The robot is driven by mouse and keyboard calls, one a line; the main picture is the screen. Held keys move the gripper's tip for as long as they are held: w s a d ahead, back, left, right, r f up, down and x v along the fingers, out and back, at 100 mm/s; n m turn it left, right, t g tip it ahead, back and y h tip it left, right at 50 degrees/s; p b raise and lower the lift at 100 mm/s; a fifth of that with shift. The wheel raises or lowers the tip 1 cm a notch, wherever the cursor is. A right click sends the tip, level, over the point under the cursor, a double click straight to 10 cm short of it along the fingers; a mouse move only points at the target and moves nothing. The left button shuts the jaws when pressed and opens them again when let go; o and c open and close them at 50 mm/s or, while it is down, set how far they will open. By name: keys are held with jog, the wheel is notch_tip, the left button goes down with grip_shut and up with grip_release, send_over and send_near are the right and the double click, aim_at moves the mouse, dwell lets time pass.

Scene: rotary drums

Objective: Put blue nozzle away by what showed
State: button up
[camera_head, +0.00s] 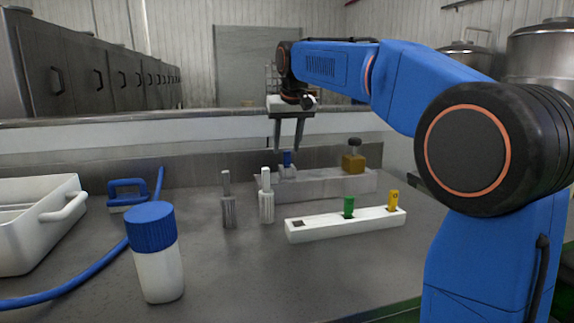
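The blue nozzle (287,158) stands upright in a small pale holder (287,173) at the grey raised block behind the rack. My gripper (287,149) points down with its two fingers apart, its tips at about the height of the nozzle's top. I cannot tell whether the fingers are around the nozzle or in front of or behind it. A white rack (325,231) holds a green nozzle (349,207) and a yellow nozzle (393,200). Its left end has a dark square slot with nothing standing in it.
Two grey-white upright tools (228,206) (266,201) stand left of the rack. A blue-capped bottle (155,255), blue hose (85,272), blue-handled brush (127,193) and white tub (35,215) occupy the left.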

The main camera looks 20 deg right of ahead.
aim_at(287, 151)
jog(key=x, duration=0.4)
jog(key=shift+s+d+f, duration=0.1)
jog(key=shift+s+d, duration=0.05)
jog(key=shift+s, duration=0.15)
grip_shut()
